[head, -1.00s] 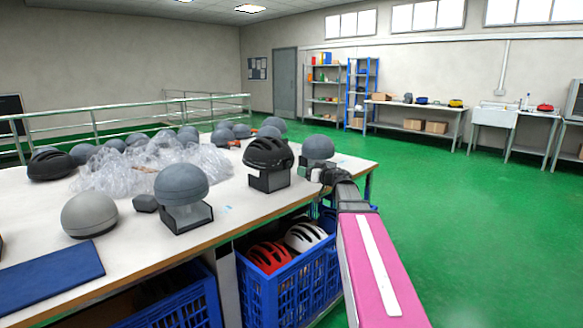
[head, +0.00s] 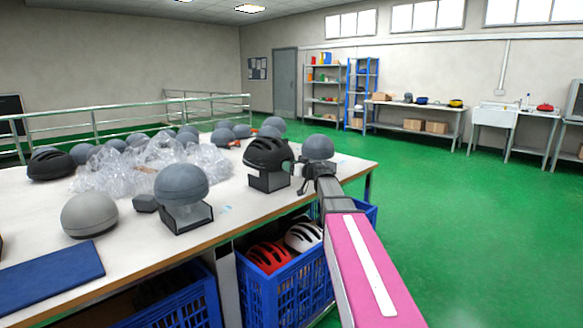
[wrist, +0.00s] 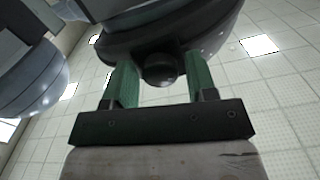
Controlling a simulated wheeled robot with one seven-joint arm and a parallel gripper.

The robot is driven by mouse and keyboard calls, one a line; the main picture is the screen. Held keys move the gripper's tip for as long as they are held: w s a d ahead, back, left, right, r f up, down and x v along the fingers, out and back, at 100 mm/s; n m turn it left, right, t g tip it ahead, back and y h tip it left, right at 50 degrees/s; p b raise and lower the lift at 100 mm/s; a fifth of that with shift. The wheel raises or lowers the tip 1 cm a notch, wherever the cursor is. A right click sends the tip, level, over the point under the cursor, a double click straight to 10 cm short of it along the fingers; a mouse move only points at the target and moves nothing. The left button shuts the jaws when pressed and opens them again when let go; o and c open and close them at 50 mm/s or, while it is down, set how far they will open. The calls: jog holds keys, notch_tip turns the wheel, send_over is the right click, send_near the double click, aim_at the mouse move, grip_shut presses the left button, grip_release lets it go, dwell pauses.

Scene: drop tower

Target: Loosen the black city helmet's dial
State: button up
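A black helmet (head: 267,155) with vents sits on a dark stand (head: 269,181) near the table's right part. My gripper (head: 289,167) is at the helmet's right side. In the wrist view, the helmet's dark underside and rim (wrist: 190,35) fill the top. A round black dial (wrist: 160,69) shows below the rim. The two green fingers of my gripper (wrist: 159,76) are spread on either side of the dial, with a visible gap at the right finger. I cannot tell whether the left finger touches the dial.
Grey domes on stands, one (head: 181,186) in front and one (head: 318,148) behind my gripper, stand close by. Another black helmet (head: 50,164) and crumpled clear plastic (head: 150,160) lie on the table (head: 125,255). A blue crate (head: 290,287) holds helmets below.

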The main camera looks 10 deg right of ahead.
jog(key=c, duration=0.6)
jog(key=shift+c, duration=0.2)
jog(key=n, duration=2.1)
jog(key=shift+n, duration=0.4)
jog(key=o, duration=0.9)
